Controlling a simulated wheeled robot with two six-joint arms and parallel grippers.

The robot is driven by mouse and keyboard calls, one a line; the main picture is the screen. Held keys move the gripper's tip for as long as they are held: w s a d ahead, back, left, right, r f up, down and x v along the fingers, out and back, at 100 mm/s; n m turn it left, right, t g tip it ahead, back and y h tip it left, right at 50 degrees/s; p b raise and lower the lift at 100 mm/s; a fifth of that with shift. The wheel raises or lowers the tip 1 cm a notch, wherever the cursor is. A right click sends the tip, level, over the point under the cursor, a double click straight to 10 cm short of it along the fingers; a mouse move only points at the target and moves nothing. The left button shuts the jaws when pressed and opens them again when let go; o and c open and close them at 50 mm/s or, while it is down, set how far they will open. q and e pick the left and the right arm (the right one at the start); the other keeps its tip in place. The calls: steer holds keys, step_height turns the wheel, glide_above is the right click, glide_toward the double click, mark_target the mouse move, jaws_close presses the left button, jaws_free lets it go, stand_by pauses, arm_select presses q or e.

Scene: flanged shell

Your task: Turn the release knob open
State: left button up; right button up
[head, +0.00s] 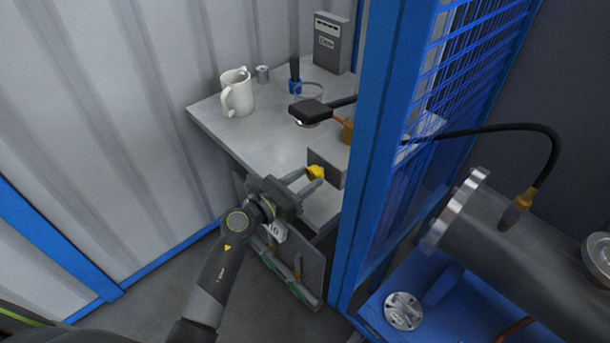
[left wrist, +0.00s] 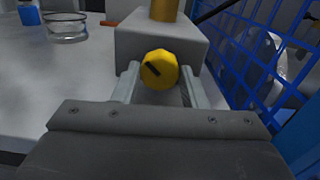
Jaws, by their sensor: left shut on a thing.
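The yellow release knob (head: 316,172) is on the front of a grey box (head: 328,164) on the table. In the left wrist view the knob (left wrist: 160,69) is faceted, with a dark slot mark slanting down to the right. My left gripper (head: 312,180) is shut on the knob. In the left wrist view its two fingers (left wrist: 159,84) stand on either side of the knob, in front of the grey box (left wrist: 148,45). My right gripper is not seen in either view.
A white mug (head: 236,97), a glass dish (head: 309,91) and a black-headed tool (head: 310,110) are on the grey table (head: 262,140). A blue post and mesh (head: 372,150) stand close on the right. A flanged metal cylinder (head: 510,245) lies beyond the post.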

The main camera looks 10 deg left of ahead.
arm_select(q)
steer(key=n+p, duration=0.3)
steer(key=n, duration=0.1)
steer(key=shift+r+n, duration=0.15)
steer(key=shift+n, duration=0.15)
steer(key=shift+a+n+p, duration=0.1)
steer(key=shift+n+p, duration=1.2)
steer(key=shift+n, duration=0.5)
steer(key=shift+f, duration=0.25)
steer(key=o, duration=1)
steer(key=shift+c, duration=0.2)
